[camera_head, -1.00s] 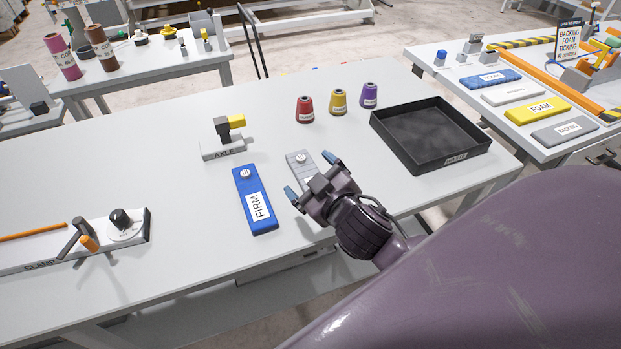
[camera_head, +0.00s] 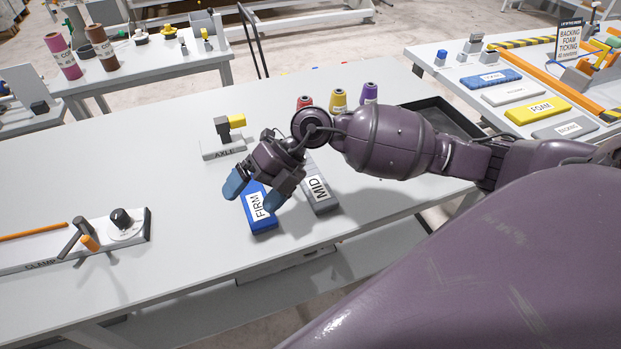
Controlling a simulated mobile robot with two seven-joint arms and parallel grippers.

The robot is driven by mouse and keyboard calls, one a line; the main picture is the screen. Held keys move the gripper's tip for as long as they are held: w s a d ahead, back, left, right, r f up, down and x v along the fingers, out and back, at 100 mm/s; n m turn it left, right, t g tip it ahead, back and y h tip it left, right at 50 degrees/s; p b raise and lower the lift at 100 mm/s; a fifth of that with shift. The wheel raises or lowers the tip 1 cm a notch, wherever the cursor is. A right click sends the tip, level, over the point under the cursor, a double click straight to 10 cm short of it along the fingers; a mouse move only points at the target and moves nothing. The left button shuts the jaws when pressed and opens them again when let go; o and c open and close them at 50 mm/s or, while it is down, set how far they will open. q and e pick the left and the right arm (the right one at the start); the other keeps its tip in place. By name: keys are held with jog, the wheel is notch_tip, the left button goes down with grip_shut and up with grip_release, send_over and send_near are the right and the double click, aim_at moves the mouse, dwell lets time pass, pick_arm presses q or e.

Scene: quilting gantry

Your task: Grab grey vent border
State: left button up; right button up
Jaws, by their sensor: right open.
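The grey vent border (camera_head: 325,208), a flat bar labelled MID, lies on the table. Its near end shows; its far end is hidden behind my right arm. The blue bar labelled FIRM (camera_head: 264,225) lies just left of it, partly covered by my right gripper. My right gripper (camera_head: 254,194) is open, its blue fingertips spread over the blue bar, left of the grey border. No object shows between its fingers, and I cannot tell its height above the blue bar. My left gripper is not in view.
The AXLE block (camera_head: 224,148) with a yellow-tipped post stands behind the gripper. Red, yellow and purple cones (camera_head: 339,101) and a black tray (camera_head: 440,106) are partly behind my right arm. The CLAMP fixture (camera_head: 100,236) is at left. Table between CLAMP and the blue bar is clear.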

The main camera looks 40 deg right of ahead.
jog(key=w+d+f+h, duration=0.1)
jog(key=w+d+h, duration=0.1)
jog(key=d+h, duration=0.4)
jog(key=m+h, duration=0.1)
jog(key=h, duration=0.3)
send_over(312, 179)
jog(key=shift+g, duration=0.3)
jog(key=f, duration=0.4)
jog(key=shift+s+a+f, duration=0.15)
jog(key=shift+s+a, duration=0.2)
jog(key=shift+w+d+f, duration=0.1)
jog(key=shift+d+f, duration=0.1)
jog(key=shift+f, duration=1.15)
jog(key=shift+w+d+f, duration=0.1)
jog(key=shift+d+f, duration=0.05)
jog(key=shift+f, duration=1.15)
jog(key=c, duration=1)
jog(key=shift+r, duration=0.15)
